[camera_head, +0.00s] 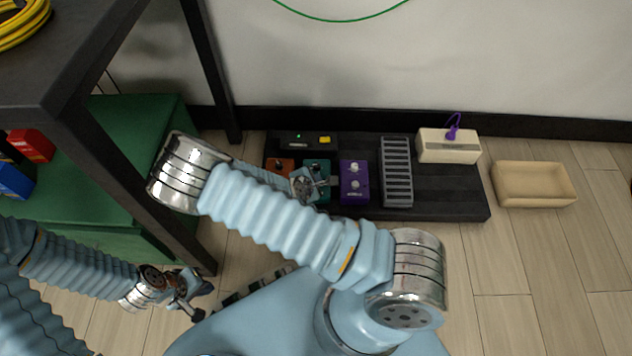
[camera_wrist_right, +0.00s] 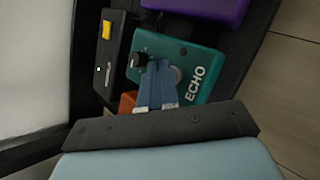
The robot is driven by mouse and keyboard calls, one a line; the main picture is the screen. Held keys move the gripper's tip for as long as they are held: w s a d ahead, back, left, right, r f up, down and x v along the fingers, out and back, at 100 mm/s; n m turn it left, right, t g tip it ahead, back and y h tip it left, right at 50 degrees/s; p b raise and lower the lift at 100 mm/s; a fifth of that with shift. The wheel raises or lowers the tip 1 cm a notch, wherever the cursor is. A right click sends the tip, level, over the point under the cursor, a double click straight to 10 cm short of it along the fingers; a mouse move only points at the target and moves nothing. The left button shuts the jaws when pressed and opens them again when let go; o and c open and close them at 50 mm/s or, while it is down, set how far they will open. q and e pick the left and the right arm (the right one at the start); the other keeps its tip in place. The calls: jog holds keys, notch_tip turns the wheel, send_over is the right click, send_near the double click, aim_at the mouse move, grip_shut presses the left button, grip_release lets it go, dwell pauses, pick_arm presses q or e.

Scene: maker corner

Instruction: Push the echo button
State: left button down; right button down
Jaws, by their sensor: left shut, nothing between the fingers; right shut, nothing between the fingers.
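The teal echo pedal (camera_head: 316,167) sits on the black pedalboard on the floor, partly covered by my right gripper in the head view. My left gripper (camera_head: 191,297) is shut and empty, low at left.
The black pedalboard (camera_head: 447,190) also holds an orange pedal (camera_head: 279,165), a purple pedal (camera_head: 354,182), a grey ribbed pedal (camera_head: 397,172) and a cream box (camera_head: 448,146). A beige tray (camera_head: 533,184) lies to the right. A dark table (camera_head: 100,160) stands at left.

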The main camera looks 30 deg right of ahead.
jog(key=shift+f, duration=0.35)
jog(key=shift+r+p, duration=0.35)
jog(key=shift+r, duration=0.05)
notch_tip(320, 180, up, 6)
jog(key=p, duration=0.5)
jog(key=shift+r, duration=0.1)
